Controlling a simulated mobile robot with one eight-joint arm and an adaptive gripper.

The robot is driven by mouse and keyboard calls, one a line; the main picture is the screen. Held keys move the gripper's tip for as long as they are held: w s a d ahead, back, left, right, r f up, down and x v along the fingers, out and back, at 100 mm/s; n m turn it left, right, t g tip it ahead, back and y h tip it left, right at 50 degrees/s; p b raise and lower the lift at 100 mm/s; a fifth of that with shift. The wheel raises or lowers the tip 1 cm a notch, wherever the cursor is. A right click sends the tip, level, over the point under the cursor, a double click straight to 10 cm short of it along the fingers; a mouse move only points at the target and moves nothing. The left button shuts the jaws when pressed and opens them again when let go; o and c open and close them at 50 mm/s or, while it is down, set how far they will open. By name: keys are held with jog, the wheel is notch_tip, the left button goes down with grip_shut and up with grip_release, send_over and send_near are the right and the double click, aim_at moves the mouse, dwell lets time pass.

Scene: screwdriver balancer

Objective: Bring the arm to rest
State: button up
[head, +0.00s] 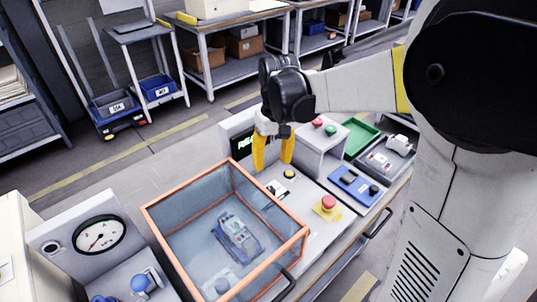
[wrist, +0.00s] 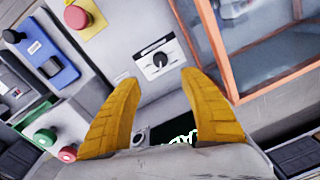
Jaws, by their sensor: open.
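My gripper (head: 273,150) has two yellow fingers and hangs over the workbench, behind the orange-framed clear box. In the wrist view the fingers of my gripper (wrist: 156,84) are spread wide with nothing between them. A white plate with a black rotary knob (wrist: 157,60) lies beyond the fingertips, apart from them. My arm reaches in from the right side of the head view.
The orange-framed box (head: 225,230) with a blue-grey device inside stands close in front of the gripper. A red emergency button (head: 328,204), a blue switch unit (head: 355,185), a green tray (head: 360,137) and a display (head: 240,143) surround it. A gauge panel (head: 97,235) stands at left.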

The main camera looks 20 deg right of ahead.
jog(key=s+r+t, duration=0.3)
jog(key=s, duration=0.4)
jog(key=s+r+t, duration=0.3)
jog(key=s+t, duration=0.1)
jog(key=s, duration=0.4)
jog(key=shift+a+m+h, duration=0.3)
jog(key=shift+m, duration=0.1)
